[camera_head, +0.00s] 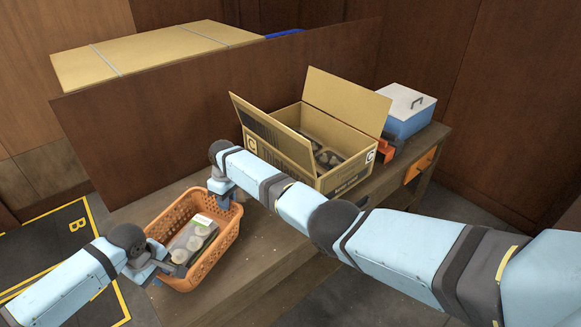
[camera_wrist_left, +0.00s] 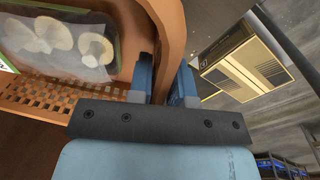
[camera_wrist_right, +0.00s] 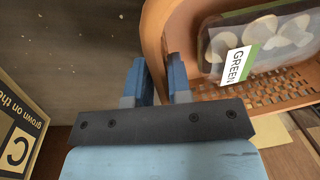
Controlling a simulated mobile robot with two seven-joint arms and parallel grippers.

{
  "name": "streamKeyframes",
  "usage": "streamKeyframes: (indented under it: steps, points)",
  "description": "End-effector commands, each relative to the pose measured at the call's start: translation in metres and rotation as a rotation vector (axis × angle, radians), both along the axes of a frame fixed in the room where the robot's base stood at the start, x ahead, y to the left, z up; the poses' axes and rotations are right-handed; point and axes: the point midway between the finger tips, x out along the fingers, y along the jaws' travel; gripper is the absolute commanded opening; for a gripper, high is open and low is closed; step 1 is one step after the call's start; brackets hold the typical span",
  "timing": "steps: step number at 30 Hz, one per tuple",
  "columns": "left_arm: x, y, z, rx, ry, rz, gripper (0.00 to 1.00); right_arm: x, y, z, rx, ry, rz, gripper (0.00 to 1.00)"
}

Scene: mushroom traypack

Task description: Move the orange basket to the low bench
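The orange basket (camera_head: 208,262) is at the left end of a low wooden bench top (camera_head: 262,265). It holds a clear-topped pack of pale mushrooms (camera_head: 190,240) with a white and green label, which reads GREEN in the right wrist view (camera_wrist_right: 236,65). My left gripper (camera_head: 172,268) is at the basket's near left wall, and its fingers (camera_wrist_left: 165,85) straddle that wall closely. My right gripper (camera_head: 218,192) is at the far wall, with its fingers (camera_wrist_right: 156,80) on both sides of the rim. The basket's underside is hidden, so I cannot tell whether it touches the bench top.
An open cardboard box (camera_head: 335,178) with dark packs inside stands right of the basket. A blue box with a light lid (camera_head: 408,108) is beyond it. A brown partition (camera_head: 150,130) runs behind. Floor marked B (camera_head: 75,225) lies to the left.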

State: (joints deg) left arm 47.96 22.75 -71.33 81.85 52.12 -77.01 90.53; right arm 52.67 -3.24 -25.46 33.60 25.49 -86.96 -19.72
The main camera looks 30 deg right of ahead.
Motion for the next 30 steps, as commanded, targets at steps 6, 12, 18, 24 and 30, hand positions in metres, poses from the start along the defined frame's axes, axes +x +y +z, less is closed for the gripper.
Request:
streamKeyframes:
  steps: [6, 12, 18, 24, 30]
  points:
    - [0.001, -0.001, 0.003, -0.004, -0.003, -0.001, 0.31, -0.001, 0.002, 0.001, 0.003, 0.002, 0.002, 0.31]
    - [0.001, -0.001, 0.010, -0.006, -0.004, -0.001, 0.31, -0.001, 0.003, 0.001, 0.003, 0.002, 0.003, 0.31]
    - [-0.002, 0.002, 0.044, -0.007, -0.006, -0.002, 0.31, -0.001, 0.003, 0.001, 0.003, 0.002, 0.003, 0.31]
    - [-0.005, 0.008, 0.086, -0.005, -0.005, -0.001, 0.31, -0.001, 0.003, 0.001, 0.004, 0.003, 0.003, 0.31]
    - [-0.008, 0.011, 0.114, -0.003, -0.004, -0.001, 0.31, -0.001, 0.003, 0.001, 0.004, 0.003, 0.003, 0.31]
